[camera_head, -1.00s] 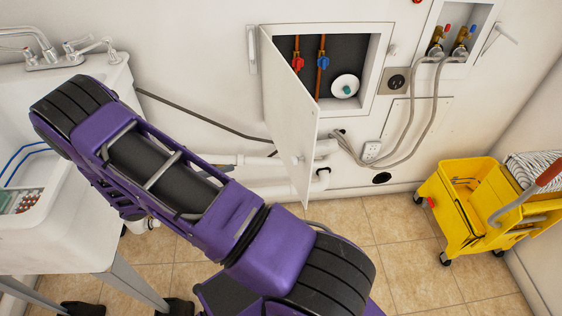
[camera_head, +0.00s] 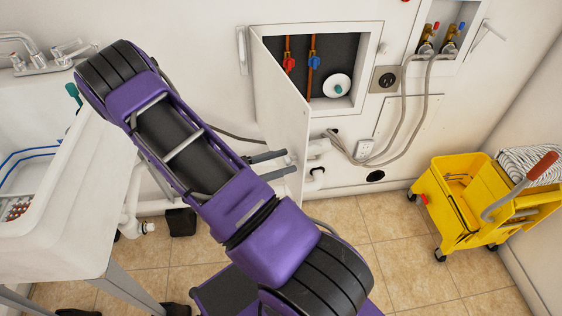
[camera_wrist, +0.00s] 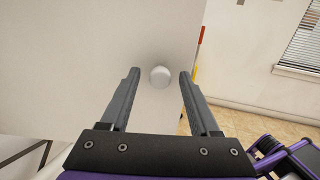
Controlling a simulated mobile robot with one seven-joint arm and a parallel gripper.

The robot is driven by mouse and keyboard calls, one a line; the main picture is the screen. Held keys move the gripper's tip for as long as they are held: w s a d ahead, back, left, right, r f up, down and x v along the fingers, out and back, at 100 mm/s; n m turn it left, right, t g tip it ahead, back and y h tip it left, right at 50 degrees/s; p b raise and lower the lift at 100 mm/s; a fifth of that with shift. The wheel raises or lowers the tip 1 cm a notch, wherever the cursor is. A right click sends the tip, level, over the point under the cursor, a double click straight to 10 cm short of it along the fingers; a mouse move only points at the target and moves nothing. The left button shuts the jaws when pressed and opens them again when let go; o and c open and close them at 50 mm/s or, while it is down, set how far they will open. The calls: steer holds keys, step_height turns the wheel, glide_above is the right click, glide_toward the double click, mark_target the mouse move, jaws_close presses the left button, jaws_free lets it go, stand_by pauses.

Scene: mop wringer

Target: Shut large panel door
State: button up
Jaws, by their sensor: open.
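The large panel door (camera_head: 278,90) is white and stands open, swung out from the left side of a wall recess (camera_head: 345,50). In the wrist view the door (camera_wrist: 90,50) fills the left half, with a round pale knob (camera_wrist: 160,77) near its free edge. My gripper (camera_head: 288,161) is at the lower part of the door, on its outer face. In the wrist view my gripper (camera_wrist: 159,72) is open, with one finger on each side of the knob. Both fingers look clear of the knob. Whether the fingertips touch the door cannot be told.
The recess holds pipes with a red valve (camera_head: 289,64) and a blue valve (camera_head: 314,63). A white sink (camera_head: 75,190) stands at the left. A yellow mop bucket (camera_head: 465,205) stands at the right. Grey hoses (camera_head: 404,110) hang right of the recess.

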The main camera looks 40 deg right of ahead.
steer(key=shift+c, duration=0.3)
jaws_close()
stand_by(1.2)
